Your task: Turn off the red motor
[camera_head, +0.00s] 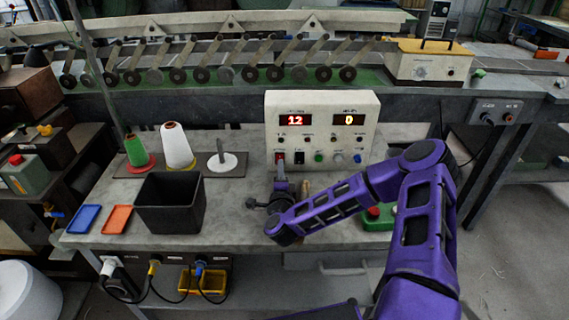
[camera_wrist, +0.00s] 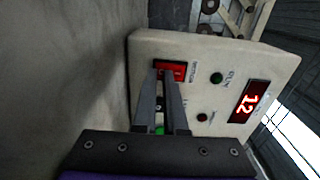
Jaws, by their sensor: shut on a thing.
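The control box (camera_head: 322,107) is cream coloured and stands upright at the back of the grey bench. Its left red display (camera_head: 296,120) reads 12 or 1.2, and its right one (camera_head: 348,120) reads 0. A red rocker switch (camera_wrist: 179,69) sits on the box's face, also visible at the lower left of the panel in the head view (camera_head: 280,157). My gripper (camera_wrist: 165,78) reaches the switch, its two fingers close together and shut on it. The fingertips cover part of the switch. In the head view my gripper (camera_head: 281,179) is small before the panel.
Left of the box stand a green spool (camera_head: 136,151), a white cone (camera_head: 177,146) and a black bin (camera_head: 170,203). Blue (camera_head: 84,219) and orange (camera_head: 116,219) trays lie at the bench's left. A green box with a red button (camera_head: 374,213) sits behind my arm.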

